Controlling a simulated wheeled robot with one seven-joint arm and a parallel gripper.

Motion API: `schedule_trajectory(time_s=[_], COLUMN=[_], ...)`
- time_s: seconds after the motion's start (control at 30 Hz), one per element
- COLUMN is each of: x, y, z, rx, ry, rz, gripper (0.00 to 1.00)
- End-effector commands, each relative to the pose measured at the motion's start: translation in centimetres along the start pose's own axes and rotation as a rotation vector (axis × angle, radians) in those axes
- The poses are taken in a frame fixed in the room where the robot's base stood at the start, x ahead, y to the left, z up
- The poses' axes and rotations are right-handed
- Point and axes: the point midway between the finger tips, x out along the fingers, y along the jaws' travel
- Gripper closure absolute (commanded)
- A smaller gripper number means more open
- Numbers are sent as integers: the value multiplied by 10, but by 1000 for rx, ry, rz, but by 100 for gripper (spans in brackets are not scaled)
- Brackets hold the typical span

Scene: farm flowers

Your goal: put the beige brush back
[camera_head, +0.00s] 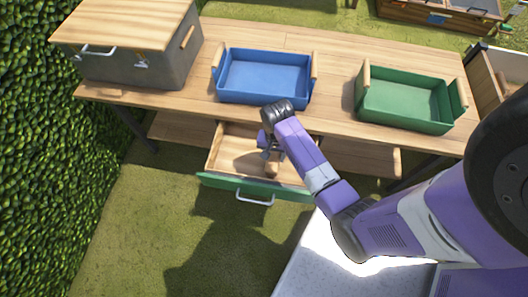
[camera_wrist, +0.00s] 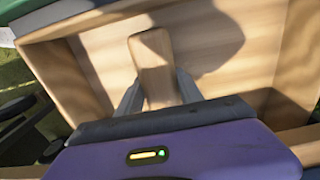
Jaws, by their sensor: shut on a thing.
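The beige brush (camera_wrist: 153,60) is between the two fingers of my gripper (camera_wrist: 158,92) in the wrist view, and the gripper is shut on it. Only its smooth wooden part shows; any bristles are hidden. In the head view, my gripper (camera_head: 271,155) is over the open wooden drawer (camera_head: 232,151), and part of the brush (camera_head: 271,169) shows below it. The drawer has a green front with a grey handle. I cannot tell whether the brush touches the drawer's floor.
A blue tray (camera_head: 262,99) and a green tray (camera_head: 403,122) stand on the wooden table (camera_head: 335,75). A grey box with a wooden lid (camera_head: 128,26) stands at the table's left end. A hedge (camera_head: 32,150) borders the left side.

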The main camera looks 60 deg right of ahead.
Motion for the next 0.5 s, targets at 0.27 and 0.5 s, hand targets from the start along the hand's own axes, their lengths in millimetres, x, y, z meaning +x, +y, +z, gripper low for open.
schedule_trajectory(time_s=[0.27, 0.5], x=[0, 12], y=[-39, -38], z=[-12, -11], rx=[-3, 0], ry=[2, 1], rz=[-2, -1], gripper=[100, 100])
